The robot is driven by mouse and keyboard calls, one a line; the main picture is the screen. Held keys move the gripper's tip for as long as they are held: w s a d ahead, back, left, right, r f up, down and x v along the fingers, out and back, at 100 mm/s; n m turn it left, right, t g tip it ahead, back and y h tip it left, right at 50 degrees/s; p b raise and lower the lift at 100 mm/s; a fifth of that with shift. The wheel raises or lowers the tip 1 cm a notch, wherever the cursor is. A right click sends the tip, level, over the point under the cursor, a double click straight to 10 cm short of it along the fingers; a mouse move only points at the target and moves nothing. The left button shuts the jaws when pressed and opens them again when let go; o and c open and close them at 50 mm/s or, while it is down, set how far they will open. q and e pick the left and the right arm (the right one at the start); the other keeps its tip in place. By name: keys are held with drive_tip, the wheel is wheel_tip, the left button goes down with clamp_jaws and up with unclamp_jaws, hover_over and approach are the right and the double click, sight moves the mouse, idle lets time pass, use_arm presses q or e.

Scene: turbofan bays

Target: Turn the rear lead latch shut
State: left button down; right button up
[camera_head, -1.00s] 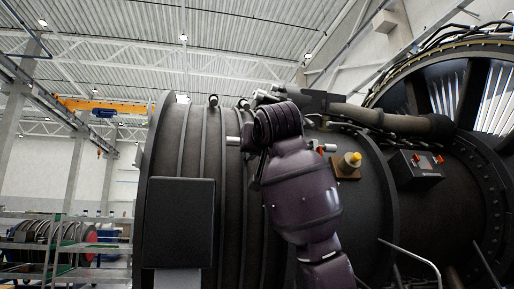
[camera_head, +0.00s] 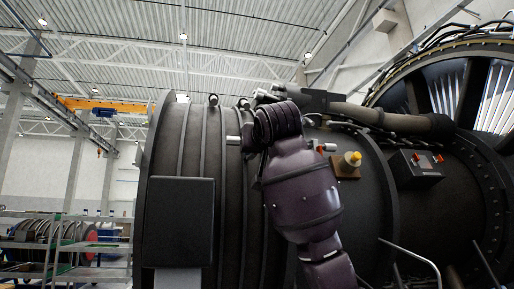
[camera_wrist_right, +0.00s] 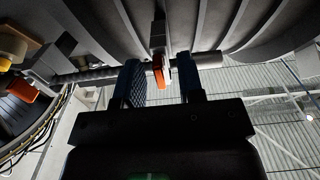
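An orange latch tab (camera_wrist_right: 158,71) hangs on a grey bracket under a horizontal rod in the right wrist view. My right gripper (camera_wrist_right: 163,75) has its two dark blue-padded fingers apart, one on each side of the tab, with gaps between. In the head view my purple right arm covers part of the engine, and its gripper is hidden behind the wrist. A small orange and white piece (camera_head: 325,147) shows just right of my arm; I cannot tell whether it is the same latch. My left gripper is in neither view.
A yellow knob on a brown block (camera_head: 348,164) sits right of my arm. A dark box with orange levers (camera_head: 416,167) is farther right. A second orange lever (camera_wrist_right: 20,88) shows left in the wrist view. The dark ribbed engine casing (camera_head: 180,140) is close to my arm.

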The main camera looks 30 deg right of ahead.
drive_tip(key=b+v, duration=0.2)
drive_tip(key=v, duration=0.8)
drive_tip(key=shift+s+b, duration=0.3)
drive_tip(key=shift+s, duration=0.1)
drive_tip(key=shift+w+a, duration=0.1)
